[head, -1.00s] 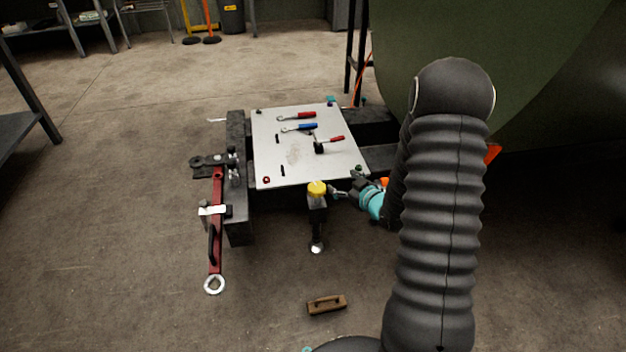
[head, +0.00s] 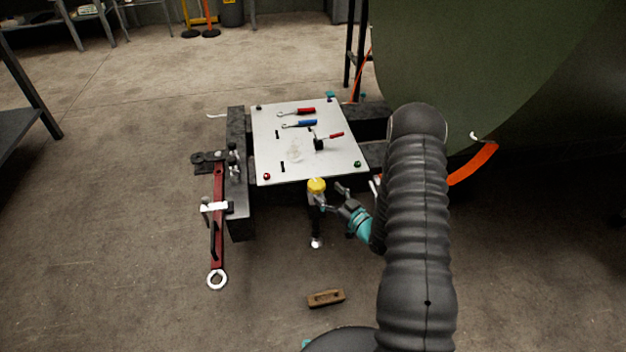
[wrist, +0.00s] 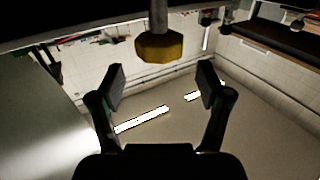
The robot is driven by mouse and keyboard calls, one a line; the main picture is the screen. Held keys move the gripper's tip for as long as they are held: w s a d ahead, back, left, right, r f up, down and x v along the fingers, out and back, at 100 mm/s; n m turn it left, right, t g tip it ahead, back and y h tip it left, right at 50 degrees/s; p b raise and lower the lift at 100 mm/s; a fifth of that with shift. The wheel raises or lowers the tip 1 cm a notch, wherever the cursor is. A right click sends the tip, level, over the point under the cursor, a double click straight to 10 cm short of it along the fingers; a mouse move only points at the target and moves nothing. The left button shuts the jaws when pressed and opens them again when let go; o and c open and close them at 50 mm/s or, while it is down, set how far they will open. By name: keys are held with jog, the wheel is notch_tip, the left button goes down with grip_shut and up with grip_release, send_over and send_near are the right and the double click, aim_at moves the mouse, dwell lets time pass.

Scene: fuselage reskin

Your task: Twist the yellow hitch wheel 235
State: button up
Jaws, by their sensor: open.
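The yellow hitch wheel (head: 316,185) sits on top of a dark post at the front edge of the cart in the head view. My gripper (head: 331,196) is just right of the wheel and a little below it. In the wrist view the yellow wheel (wrist: 159,47) hangs from a grey stem at the top centre, beyond the fingertips. The two fingers of my gripper (wrist: 160,85) stand wide apart with nothing between them. Whether a finger touches the wheel cannot be told.
A white board (head: 308,150) on the cart carries red and blue handled tools. A red tow bar (head: 217,240) hangs at the cart's left. A wooden block (head: 326,298) lies on the floor. The green fuselage (head: 460,70) fills the upper right. Floor in front is mostly clear.

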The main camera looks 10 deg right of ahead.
aim_at(311, 179)
jog(key=x, duration=0.8)
jog(key=c, duration=1.1)
